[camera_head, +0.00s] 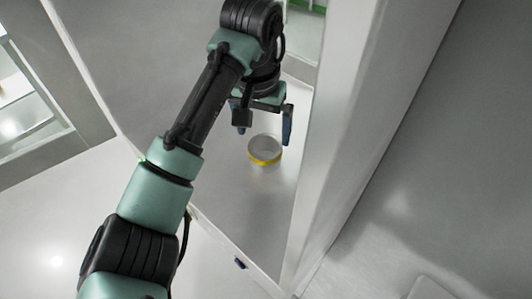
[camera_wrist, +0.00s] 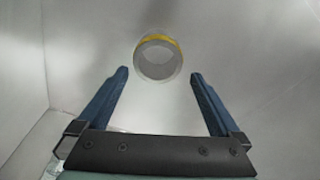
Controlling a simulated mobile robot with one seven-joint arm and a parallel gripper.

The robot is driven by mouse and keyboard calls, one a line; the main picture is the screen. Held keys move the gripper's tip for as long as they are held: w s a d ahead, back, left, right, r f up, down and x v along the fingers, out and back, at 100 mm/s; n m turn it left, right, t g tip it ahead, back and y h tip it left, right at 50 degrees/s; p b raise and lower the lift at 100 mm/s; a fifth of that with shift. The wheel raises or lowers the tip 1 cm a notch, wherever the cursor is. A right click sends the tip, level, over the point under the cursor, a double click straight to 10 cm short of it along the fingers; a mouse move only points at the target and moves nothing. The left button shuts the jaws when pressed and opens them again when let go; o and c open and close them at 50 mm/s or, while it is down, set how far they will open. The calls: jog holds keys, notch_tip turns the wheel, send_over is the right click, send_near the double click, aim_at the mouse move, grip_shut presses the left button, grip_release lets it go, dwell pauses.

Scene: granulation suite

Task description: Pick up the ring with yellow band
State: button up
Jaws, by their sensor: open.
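The ring with yellow band (camera_head: 265,159) is a short whitish ring with a yellow stripe around its lower edge. It stands on a grey surface (camera_head: 240,200) in the head view. In the wrist view the ring (camera_wrist: 158,74) is beyond the fingertips, roughly midway between them. My gripper (camera_head: 264,132) is open and empty, just above and behind the ring in the head view. Its two blue fingers also show in the wrist view (camera_wrist: 158,73), apart from each other and not visibly touching the ring.
A tall pale wall or panel (camera_head: 350,130) rises close to the right of the ring and gripper. The surface around the ring looks clear.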

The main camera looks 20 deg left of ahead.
aim_at(266, 146)
jog(key=shift+w+d+f, duration=0.1)
jog(key=shift+f, duration=1.25)
jog(key=shift+w+d+f, duration=0.1)
jog(key=shift+f, duration=1.25)
jog(key=shift+r, duration=0.1)
grip_shut()
